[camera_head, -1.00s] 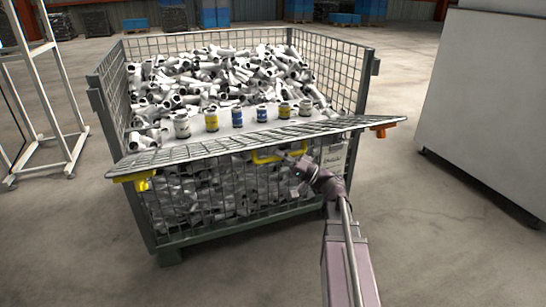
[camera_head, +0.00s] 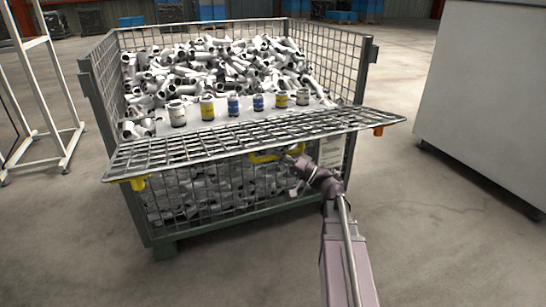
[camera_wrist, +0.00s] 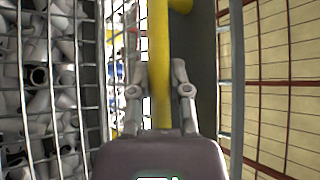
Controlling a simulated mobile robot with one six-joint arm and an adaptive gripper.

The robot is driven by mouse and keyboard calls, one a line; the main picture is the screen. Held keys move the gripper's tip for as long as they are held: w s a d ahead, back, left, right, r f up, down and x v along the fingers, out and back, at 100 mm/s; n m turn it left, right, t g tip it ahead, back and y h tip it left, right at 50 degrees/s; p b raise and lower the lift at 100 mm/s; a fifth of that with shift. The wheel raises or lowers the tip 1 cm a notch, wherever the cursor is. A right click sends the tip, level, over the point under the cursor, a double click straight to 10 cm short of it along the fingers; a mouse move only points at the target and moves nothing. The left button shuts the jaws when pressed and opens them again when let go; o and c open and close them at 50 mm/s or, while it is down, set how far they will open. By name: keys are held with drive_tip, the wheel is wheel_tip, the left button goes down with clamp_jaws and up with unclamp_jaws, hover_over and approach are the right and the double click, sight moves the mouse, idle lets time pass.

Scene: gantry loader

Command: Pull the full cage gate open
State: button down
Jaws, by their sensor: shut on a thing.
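The full cage is a grey wire-mesh crate (camera_head: 355,85) heaped with white pipe fittings. Its front gate (camera_head: 215,138) is a mesh panel folded outward at the front, sloping and near flat, with its top side showing. A yellow handle (camera_head: 264,157) hangs under the gate's outer edge. My gripper (camera_head: 293,158) reaches it from the lower right. In the wrist view, the yellow handle bar (camera_wrist: 158,50) runs between the two fingers of my gripper (camera_wrist: 159,85), which is shut around it. The exact finger contact is hard to see.
Several small jars (camera_head: 233,105) stand in a row on a pale panel just behind the gate. Yellow (camera_head: 137,183) and orange (camera_head: 378,130) latches stick out at the gate's corners. A grey cabinet (camera_head: 490,95) stands right, a white frame (camera_head: 55,110) left. The floor in front is clear.

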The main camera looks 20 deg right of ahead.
drive_tip(key=c, duration=0.6)
unclamp_jaws()
drive_tip(key=shift+s+r, duration=0.15)
drive_tip(key=shift+s, duration=0.1)
drive_tip(key=shift+o, duration=0.2)
drive_tip(key=shift+w, duration=0.1)
drive_tip(key=shift+f, duration=0.25)
drive_tip(key=shift+s+f+b, duration=0.6)
drive_tip(key=shift+f+b, duration=0.3)
drive_tip(key=shift+b, duration=0.25)
drive_tip(key=shift+s, duration=0.1)
